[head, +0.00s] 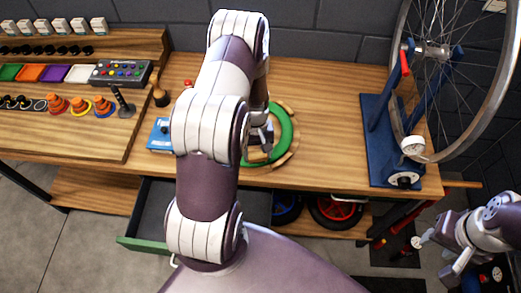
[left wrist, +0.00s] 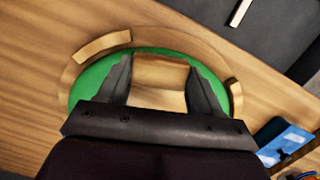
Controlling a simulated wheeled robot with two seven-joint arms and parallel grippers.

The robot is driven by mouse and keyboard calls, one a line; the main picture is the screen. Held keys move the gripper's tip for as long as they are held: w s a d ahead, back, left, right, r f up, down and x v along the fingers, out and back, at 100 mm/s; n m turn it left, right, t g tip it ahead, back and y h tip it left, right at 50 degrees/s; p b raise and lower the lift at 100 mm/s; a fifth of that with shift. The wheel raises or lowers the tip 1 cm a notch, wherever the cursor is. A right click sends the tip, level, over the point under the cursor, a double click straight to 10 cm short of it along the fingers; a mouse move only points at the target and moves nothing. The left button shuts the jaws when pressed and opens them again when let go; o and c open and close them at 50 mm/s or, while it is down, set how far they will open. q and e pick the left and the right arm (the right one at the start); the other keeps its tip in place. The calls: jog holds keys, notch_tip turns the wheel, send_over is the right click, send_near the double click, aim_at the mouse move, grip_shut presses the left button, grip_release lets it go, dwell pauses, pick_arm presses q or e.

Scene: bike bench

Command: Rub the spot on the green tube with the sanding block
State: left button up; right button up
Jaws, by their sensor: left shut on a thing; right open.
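The green tube (head: 286,128) is a ring lying in a round wooden cradle on the bench, partly hidden by my left arm. It also shows in the left wrist view (left wrist: 92,88). My left gripper (head: 262,148) is over the ring. In the left wrist view my left gripper (left wrist: 160,88) is shut on a tan block, apparently the sanding block (left wrist: 160,72). The block is over the ring's middle in that view; I cannot tell whether it touches the tube. The spot cannot be made out. My right gripper (head: 442,254) is open and empty at lower right, away from the bench.
A blue box (head: 160,135) lies left of the ring. A wheel (head: 490,110) in a blue truing stand (head: 376,150) stands at right. A drawer with a green front (head: 140,245) is open below the bench. A raised board (head: 60,125) with small parts is at left.

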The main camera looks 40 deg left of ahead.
pick_arm(q)
jog(key=shift+s+a, duration=0.65)
jog(key=shift+s, duration=0.05)
jog(key=shift+w+d, duration=0.1)
jog(key=shift+w, duration=0.1)
jog(key=shift+w+d, duration=0.8)
jog(key=shift+d, duration=0.1)
jog(key=shift+s+a, duration=0.1)
jog(key=shift+s, duration=0.05)
jog(key=shift+s+a, duration=0.25)
jog(key=shift+a, duration=0.05)
jog(key=shift+s+a, duration=0.55)
jog(key=shift+a, duration=0.1)
jog(key=shift+r, duration=0.1)
